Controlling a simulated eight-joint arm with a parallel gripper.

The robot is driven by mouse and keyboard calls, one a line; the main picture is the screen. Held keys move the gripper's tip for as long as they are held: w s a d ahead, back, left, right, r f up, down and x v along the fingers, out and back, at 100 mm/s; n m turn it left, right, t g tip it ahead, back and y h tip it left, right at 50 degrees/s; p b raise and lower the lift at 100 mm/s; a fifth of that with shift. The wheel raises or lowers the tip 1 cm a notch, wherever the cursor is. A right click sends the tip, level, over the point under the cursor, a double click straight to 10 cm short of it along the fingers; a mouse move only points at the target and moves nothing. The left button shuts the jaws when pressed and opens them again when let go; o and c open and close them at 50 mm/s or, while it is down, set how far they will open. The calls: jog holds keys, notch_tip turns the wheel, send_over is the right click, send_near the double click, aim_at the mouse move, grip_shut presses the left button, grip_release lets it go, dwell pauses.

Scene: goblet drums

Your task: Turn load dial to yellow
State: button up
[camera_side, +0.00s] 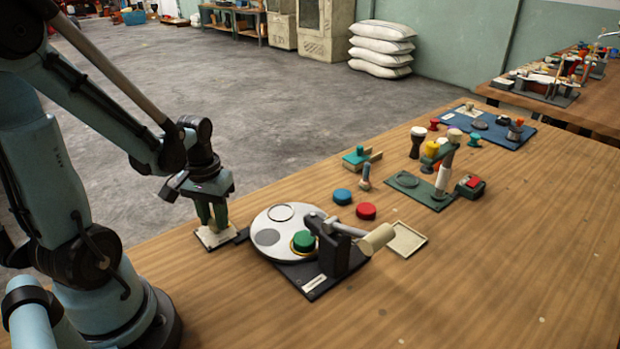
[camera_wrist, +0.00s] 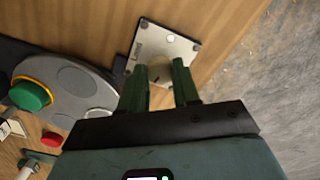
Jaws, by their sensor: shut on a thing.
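A white plate (camera_side: 217,241) lies at the table's near left edge. It also shows in the wrist view (camera_wrist: 146,40), with small dark print and a round pale spot near one corner. The load dial (camera_wrist: 160,74) is a pale knob on this plate, partly hidden by my fingers; its pointer and any yellow mark cannot be made out. My gripper (camera_side: 211,222) points down over the plate. In the wrist view its two green fingers (camera_wrist: 166,72) are on either side of the dial, shut on it.
A round white turntable (camera_side: 268,247) with a green cap (camera_side: 304,241) stands close to the right, beside a dark lever press (camera_side: 340,254). Blue (camera_side: 342,196) and red (camera_side: 366,211) caps lie behind it. The front right of the table is clear.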

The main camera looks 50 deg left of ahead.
aim_at(214, 220)
jog(key=shift+n, duration=1.1)
jog(key=o, duration=1.1)
jog(key=shift+c, duration=0.2)
jog(key=shift+r, duration=0.15)
notch_tip(214, 220, up, 12)
